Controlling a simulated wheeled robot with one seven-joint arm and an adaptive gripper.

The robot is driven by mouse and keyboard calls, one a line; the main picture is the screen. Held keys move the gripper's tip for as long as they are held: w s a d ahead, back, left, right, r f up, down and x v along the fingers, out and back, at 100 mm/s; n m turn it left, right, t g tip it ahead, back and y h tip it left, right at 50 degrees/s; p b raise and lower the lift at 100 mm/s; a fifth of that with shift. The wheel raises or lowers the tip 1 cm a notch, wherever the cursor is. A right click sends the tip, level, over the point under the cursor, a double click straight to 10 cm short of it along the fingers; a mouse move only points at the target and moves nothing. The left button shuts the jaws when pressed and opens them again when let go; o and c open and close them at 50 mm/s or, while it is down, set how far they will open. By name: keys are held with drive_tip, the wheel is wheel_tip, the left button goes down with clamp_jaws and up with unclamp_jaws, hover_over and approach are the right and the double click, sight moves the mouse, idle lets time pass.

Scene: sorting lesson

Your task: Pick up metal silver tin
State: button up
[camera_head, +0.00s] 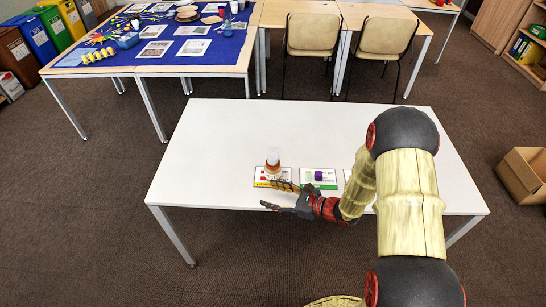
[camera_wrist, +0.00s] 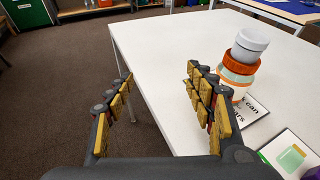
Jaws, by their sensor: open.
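No thing is clearly a plain metal silver tin. A stack stands near the front edge of the white table (camera_head: 215,140). Its top is a grey-white cylinder (camera_wrist: 250,42), possibly the tin; below it are an orange band (camera_wrist: 241,66) and a pale striped body. In the head view the stack (camera_head: 273,168) stands on a yellow-edged card (camera_head: 260,183). My gripper (camera_head: 271,196) is open and empty, just in front of the stack. In the wrist view my gripper (camera_wrist: 158,78) has its right finger close beside the stack, partly covering its lower part; the stack is outside the fingers.
A green-edged card (camera_head: 310,185) with a purple object (camera_head: 318,176) lies right of the stack. Another card (camera_head: 347,174) is mostly hidden by my arm. The table's left and back are clear. A blue-covered table (camera_head: 160,60) stands behind, a cardboard box (camera_head: 524,175) at right.

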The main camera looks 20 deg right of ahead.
sight(277, 159)
drive_tip(key=w+d+r+m+t+h, duration=0.1)
drive_tip(key=w+d, duration=0.1)
drive_tip(key=w+d+r+m+t+h, duration=0.1)
drive_tip(key=w+d+m+t, duration=0.1)
drive_tip(key=w, duration=0.1)
drive_tip(key=w+d+r+m+t+h, duration=0.1)
drive_tip(key=w+d, duration=0.1)
drive_tip(key=d, duration=0.1)
drive_tip(key=shift+w+r, duration=0.15)
drive_tip(key=shift+w, duration=0.2)
drive_tip(key=shift+w+a+r+m+t, duration=0.1)
drive_tip(key=shift+w+m+t, duration=0.15)
drive_tip(key=shift+m+t, duration=0.05)
drive_tip(key=shift+b+x, duration=0.4)
drive_tip(key=shift+x, duration=0.45)
drive_tip(key=shift+d+b+x, duration=0.15)
drive_tip(key=shift+b+x, duration=0.4)
drive_tip(key=shift+x, duration=0.85)
drive_tip(key=shift+d+b+x, duration=0.1)
drive_tip(key=shift+b+x, duration=0.4)
drive_tip(key=shift+x, duration=0.85)
drive_tip(key=shift+w+r, duration=0.15)
drive_tip(key=shift+c, duration=0.6)
drive_tip(key=c, duration=1.1)
drive_tip(key=shift+r, duration=0.1)
